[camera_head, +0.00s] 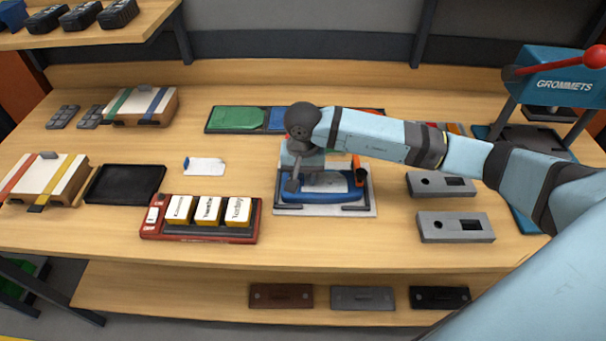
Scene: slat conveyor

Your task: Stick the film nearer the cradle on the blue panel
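A blue panel (318,197) lies in a grey cradle (368,211) in the middle of the bench. A pale, film-like patch (326,182) shows on the panel; I cannot tell whether it is a film or part of the panel. A white film with a blue tab (205,166) lies on the bench left of the cradle. My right gripper (293,185) points down over the panel's left end. Its fingers are small and partly hidden, so I cannot tell whether they are open or hold anything. My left gripper is out of view.
A red tray (150,232) with several white and yellow blocks stands front left of the cradle. A black tray (125,184) lies further left. Two grey plates (456,227) lie to the right. An orange part (358,170) stands at the cradle's back right. The GROMMETS press (565,75) is at far right.

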